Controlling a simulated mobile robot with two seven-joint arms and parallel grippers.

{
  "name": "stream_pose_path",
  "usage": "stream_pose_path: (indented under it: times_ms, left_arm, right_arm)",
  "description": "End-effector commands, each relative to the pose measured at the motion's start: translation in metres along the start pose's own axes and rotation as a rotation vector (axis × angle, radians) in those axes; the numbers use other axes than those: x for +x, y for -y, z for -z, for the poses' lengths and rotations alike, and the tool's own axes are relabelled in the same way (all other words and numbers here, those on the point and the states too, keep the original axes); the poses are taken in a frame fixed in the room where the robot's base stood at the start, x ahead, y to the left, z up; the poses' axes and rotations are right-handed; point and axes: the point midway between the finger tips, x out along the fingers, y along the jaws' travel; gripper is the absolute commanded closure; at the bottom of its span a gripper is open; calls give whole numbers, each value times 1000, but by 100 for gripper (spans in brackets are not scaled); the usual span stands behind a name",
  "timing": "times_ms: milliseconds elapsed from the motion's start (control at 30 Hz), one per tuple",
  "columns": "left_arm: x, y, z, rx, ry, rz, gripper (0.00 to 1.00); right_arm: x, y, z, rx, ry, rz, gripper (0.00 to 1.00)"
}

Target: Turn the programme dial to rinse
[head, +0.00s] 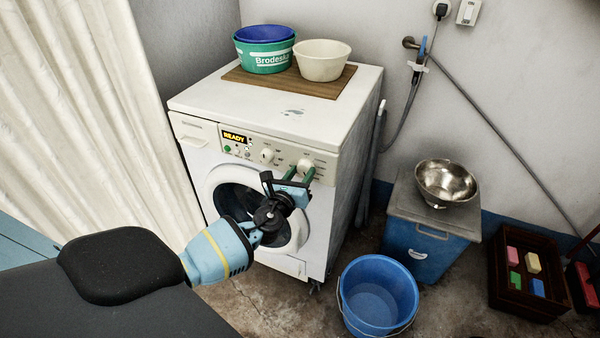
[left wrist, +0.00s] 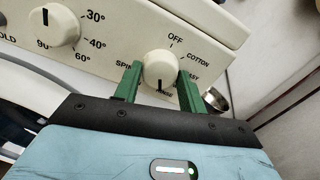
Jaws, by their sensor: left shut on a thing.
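The white programme dial (left wrist: 160,68) is on the washing machine's (head: 345,170) front panel, at the right end. My left gripper's green fingers (head: 300,171) are shut on the dial, one on each side; they also show in the left wrist view (left wrist: 158,85). The dial's black mark points down, toward a partly hidden label that ends in "NSE". OFF and COTTON are readable above it; SPIN and EASY are partly covered by the fingers. The panel display (head: 234,138) reads READY. My right gripper is not in view.
A temperature dial (left wrist: 54,26) sits left of the programme dial. Green (head: 264,55) and cream (head: 322,62) tubs stand on a board on the machine. A blue bucket (head: 378,290) is on the floor to the right. A blue box (head: 425,245) bears a metal bowl (head: 445,181).

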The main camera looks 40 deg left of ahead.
Motion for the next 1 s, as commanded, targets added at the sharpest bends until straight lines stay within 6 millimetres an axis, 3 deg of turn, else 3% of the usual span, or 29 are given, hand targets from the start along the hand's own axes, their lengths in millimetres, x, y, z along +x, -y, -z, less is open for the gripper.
stream_pose_path:
  times_ms: [767,800,933,1000]
  left_arm:
    - [0,0,1,104,-1,0,82]
    - [0,0,1,104,-1,0,57]
    - [0,0,1,103,-1,0,40]
    - [0,0,1,103,-1,0,37]
  right_arm:
    - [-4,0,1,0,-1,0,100]
    - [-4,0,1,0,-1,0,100]
    - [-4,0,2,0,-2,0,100]
    - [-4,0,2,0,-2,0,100]
